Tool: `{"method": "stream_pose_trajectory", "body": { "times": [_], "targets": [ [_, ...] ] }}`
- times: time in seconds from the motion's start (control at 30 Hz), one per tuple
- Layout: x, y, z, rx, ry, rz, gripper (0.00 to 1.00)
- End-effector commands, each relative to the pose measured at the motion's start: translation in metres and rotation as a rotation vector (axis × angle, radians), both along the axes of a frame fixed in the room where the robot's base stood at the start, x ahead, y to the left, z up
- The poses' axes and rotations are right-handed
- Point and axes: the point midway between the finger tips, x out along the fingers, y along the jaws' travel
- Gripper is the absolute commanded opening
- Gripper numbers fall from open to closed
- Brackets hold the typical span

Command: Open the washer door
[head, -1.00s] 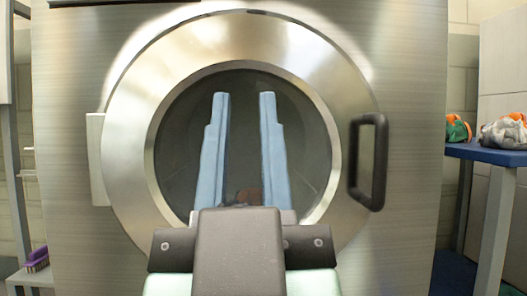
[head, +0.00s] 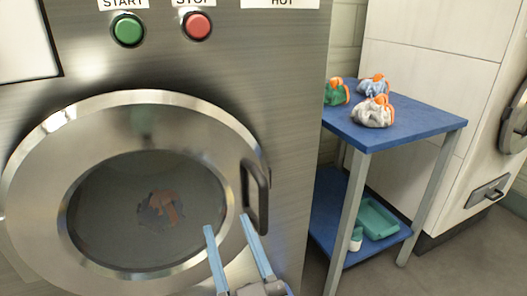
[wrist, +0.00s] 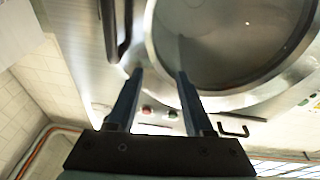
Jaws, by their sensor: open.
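The washer door (head: 232,140) is a round steel ring with a dark glass window (head: 110,215), and it looks shut against the washer front. A reddish and grey bundle (head: 160,208) shows through the glass. The black bar door handle (head: 262,195) is upright at the door's right edge. In the head view my gripper (head: 228,222) is open and empty, its two blue fingers pointing up just below and left of the handle. In the wrist view my gripper (wrist: 160,72) has its fingers apart, with the handle (wrist: 122,25) beyond the left finger; no contact is clear.
A green button (head: 128,30) and a red button (head: 197,26) sit above the door. A blue-topped side table (head: 430,125) stands to the right with several tied bags on it and a teal tray (head: 378,220) below. Open floor shows at lower right.

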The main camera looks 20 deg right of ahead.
Motion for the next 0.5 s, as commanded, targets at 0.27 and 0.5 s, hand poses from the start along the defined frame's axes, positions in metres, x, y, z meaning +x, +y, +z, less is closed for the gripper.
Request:
{"method": "stream_pose_trajectory", "body": {
  "times": [0.27, 0.5],
  "targets": [
    [-0.038, -0.034, 0.005, 0.062, 0.147, -0.080, 0.52],
    [-0.064, -0.049, -0.006, 0.096, 0.213, -0.129, 0.52]
  ]
}}
